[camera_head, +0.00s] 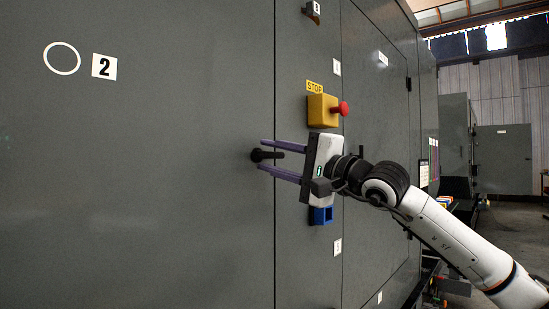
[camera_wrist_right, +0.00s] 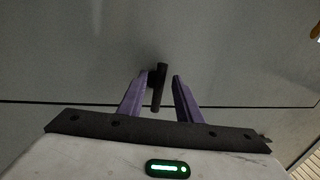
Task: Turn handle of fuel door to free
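The fuel door (camera_head: 165,200) is a large dark grey panel marked 2 that fills the left of the head view; it looks flush with the panel beside it. Its black handle (camera_head: 257,155) sticks out near the door's right edge, and its bar lies about level, pointing right. The handle also shows in the right wrist view (camera_wrist_right: 158,88). My right gripper (camera_head: 264,154) is open, with one purple finger above the bar and one below. In the right wrist view the bar stands between the fingers, with a gap visible to the right finger. My left gripper is not in view.
A yellow box (camera_head: 322,110) with a red stop button (camera_head: 344,108) sits just above my right gripper. A blue square part (camera_head: 322,215) is just below it. More grey cabinets (camera_head: 503,158) and open floor lie at the far right.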

